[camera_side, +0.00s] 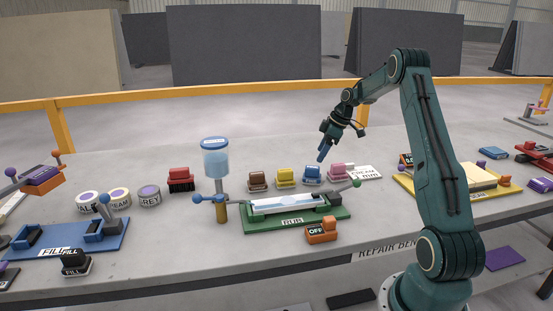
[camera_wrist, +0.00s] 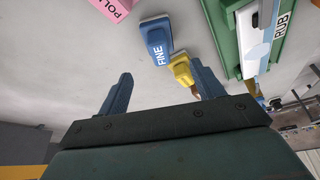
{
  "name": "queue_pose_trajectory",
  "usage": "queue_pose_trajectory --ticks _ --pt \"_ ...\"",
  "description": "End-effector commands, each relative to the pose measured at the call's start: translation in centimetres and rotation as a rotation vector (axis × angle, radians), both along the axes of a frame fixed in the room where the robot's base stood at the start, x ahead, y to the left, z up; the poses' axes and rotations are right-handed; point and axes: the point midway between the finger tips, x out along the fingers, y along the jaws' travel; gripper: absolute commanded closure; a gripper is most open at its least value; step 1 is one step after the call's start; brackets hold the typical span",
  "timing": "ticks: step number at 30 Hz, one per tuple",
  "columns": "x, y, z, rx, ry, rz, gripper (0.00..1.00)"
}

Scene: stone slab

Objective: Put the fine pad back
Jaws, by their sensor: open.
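The fine pad (camera_side: 311,174) is a blue block on a pale base, standing on the slab in a row behind the green rub station (camera_side: 344,213). In the wrist view the pad (camera_wrist: 158,42), lettered FINE, lies beyond my fingertips, roughly in line with the space between them. My gripper (camera_side: 322,154) hangs above the row, just above the fine pad and apart from it. In the wrist view my gripper (camera_wrist: 161,80) has its two blue fingers spread with nothing between them.
A yellow pad (camera_side: 285,175) and a brown pad (camera_side: 258,180) stand left of the fine pad. A blue-topped bottle (camera_side: 215,160) rises at the green station's left end.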

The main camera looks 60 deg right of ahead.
Motion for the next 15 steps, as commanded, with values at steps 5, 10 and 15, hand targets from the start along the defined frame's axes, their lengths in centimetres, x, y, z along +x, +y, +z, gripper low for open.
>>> queue_pose_trajectory --ticks 5,10,15 --pt "-0.6 -0.3 1.6 -0.001 0.0 0.0 0.33" --pt "-0.8 -0.3 2.1 0.0 0.0 0.0 0.33" --pt "-0.8 -0.3 2.1 0.0 0.0 0.001 0.33"
